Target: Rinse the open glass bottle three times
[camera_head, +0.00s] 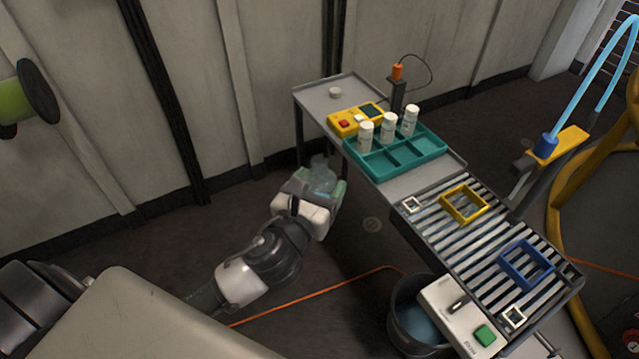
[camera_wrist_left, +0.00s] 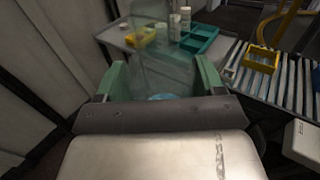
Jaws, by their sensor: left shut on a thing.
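A clear glass bottle (camera_head: 322,176) is held upright in my left gripper (camera_head: 318,190), left of the grey table and apart from it. In the left wrist view the bottle (camera_wrist_left: 163,60) stands between the two green fingers of the left gripper (camera_wrist_left: 160,88), with a bluish patch low in it. Its mouth is too faint to make out. A light-blue hose (camera_head: 609,60) with a dark blue end (camera_head: 545,146) arches at the right. My right gripper is not in view.
The grey table (camera_head: 320,95) carries a teal tray (camera_head: 445,150) with several white bottles, and a yellow box (camera_head: 345,122). A slatted rack (camera_head: 465,237) holds yellow (camera_head: 483,209) and blue (camera_head: 541,283) frames. A bucket (camera_head: 392,310) stands below. An orange cable (camera_head: 330,288) crosses the floor.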

